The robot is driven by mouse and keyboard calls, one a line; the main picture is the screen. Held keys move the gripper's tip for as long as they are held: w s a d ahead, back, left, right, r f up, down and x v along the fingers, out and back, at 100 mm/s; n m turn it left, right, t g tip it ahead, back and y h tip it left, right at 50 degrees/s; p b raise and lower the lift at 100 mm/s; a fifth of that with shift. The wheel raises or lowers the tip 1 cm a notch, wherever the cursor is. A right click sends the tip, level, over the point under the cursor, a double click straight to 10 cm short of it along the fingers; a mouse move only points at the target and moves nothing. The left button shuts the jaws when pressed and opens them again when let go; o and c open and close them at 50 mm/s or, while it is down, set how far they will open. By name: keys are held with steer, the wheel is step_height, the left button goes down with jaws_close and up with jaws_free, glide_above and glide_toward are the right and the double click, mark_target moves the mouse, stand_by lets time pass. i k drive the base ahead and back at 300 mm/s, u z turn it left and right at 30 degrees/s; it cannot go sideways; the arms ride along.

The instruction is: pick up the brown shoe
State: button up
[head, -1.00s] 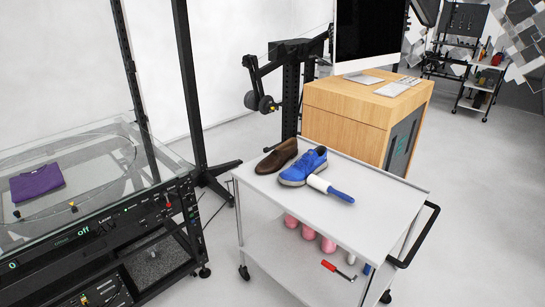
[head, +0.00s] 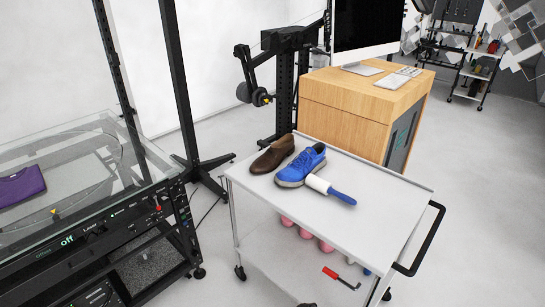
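The brown shoe (head: 272,155) lies on the top shelf of a white cart (head: 370,215), near its back left corner. It is a low, dark brown shoe with its sole down. A blue shoe (head: 301,167) sits close to its right side, and I cannot tell whether they touch. My gripper is not in view.
A lint roller (head: 330,190) with a blue handle lies right of the blue shoe. The cart has a black handle (head: 426,240). A wooden cabinet (head: 350,108) and black stand (head: 286,85) are behind. Floor right is clear.

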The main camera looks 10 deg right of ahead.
mark_target(272, 158)
steer(key=u, duration=1.1)
steer(key=i, duration=0.65)
steer(key=z, duration=0.45)
steer(key=k, duration=0.15)
steer(key=u, duration=1.2)
